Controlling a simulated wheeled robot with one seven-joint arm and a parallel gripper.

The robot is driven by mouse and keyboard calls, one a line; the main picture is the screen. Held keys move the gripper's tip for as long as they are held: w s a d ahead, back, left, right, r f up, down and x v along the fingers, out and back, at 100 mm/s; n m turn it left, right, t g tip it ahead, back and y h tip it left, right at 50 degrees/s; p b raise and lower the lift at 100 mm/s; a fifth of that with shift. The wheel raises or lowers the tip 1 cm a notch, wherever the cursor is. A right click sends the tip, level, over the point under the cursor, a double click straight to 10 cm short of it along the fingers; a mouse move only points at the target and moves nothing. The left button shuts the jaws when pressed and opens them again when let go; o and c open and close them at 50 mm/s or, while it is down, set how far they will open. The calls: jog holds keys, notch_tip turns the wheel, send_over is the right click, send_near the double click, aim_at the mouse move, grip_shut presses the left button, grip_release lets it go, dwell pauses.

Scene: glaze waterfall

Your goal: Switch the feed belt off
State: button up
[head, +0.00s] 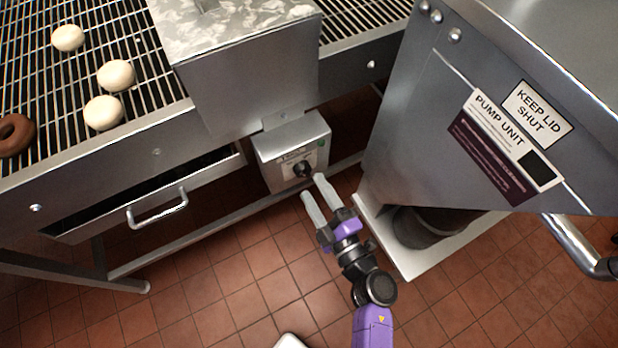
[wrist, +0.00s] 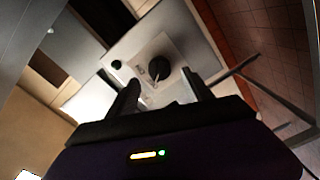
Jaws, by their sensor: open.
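The belt's switch box (head: 270,150) is a grey metal box fixed under the side of the wire conveyor. On its front is a black rotary knob (head: 302,169) with a small green spot on the panel to its right. My gripper (head: 312,186) is open and empty, its two pale fingers pointing at the box just below and in front of the knob. In the wrist view the knob (wrist: 160,69) appears between and beyond the fingers (wrist: 162,92). A gap seems to remain between fingers and knob. The panel lettering is too small to read.
The wire conveyor (head: 60,95) carries several pale rings or buns and a brown ring (head: 14,134). A drawer handle (head: 158,208) sticks out at the left. The pump unit (head: 480,110) stands close on the right. Tiled floor (head: 240,270) lies open in front.

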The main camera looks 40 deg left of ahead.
jog(key=shift+v, duration=1.85)
